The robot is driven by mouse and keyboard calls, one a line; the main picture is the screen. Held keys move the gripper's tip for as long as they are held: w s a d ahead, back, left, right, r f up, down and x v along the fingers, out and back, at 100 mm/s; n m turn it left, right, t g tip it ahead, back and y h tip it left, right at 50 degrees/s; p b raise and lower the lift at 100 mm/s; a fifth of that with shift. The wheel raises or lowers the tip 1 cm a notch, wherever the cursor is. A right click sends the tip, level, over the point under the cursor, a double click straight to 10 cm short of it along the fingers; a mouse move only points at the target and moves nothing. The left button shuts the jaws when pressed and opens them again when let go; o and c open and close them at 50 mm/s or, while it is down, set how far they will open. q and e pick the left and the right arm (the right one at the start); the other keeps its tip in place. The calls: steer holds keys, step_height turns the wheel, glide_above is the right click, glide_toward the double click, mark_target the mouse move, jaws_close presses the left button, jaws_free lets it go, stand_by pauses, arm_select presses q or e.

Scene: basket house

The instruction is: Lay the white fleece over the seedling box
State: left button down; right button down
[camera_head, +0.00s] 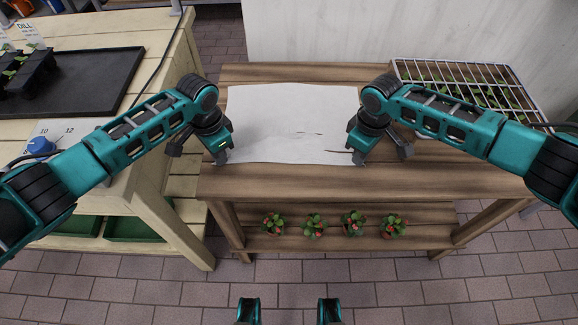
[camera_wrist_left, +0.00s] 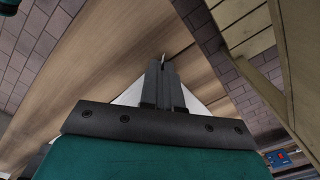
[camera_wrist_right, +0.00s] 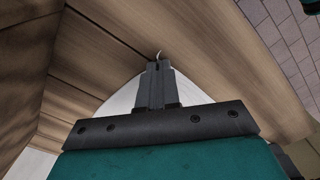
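The white fleece (camera_head: 285,115) lies spread nearly flat on the wooden table, left of the seedling box. The seedling box (camera_head: 398,70) stands at the table's right back, with green seedlings under pale bars; my right arm hides part of its front. My left gripper (camera_head: 221,158) is at the fleece's front left corner, and my right gripper (camera_head: 357,158) at its front right corner. In the left wrist view the fingers (camera_wrist_left: 164,68) are together with a bit of white cloth between the tips. The right wrist view shows the same at its fingers (camera_wrist_right: 157,68).
Several potted plants (camera_head: 314,226) stand on the table's lower shelf. A pale bench (camera_head: 165,50) at the left holds a black tray (camera_head: 100,85). A white wall (camera_head: 330,30) rises behind the table. The table's front strip (camera_head: 290,182) is bare.

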arm_select(q)
steer(key=shift+a, duration=0.15)
arm_select(e)
steer(key=shift+d+r, duration=0.1)
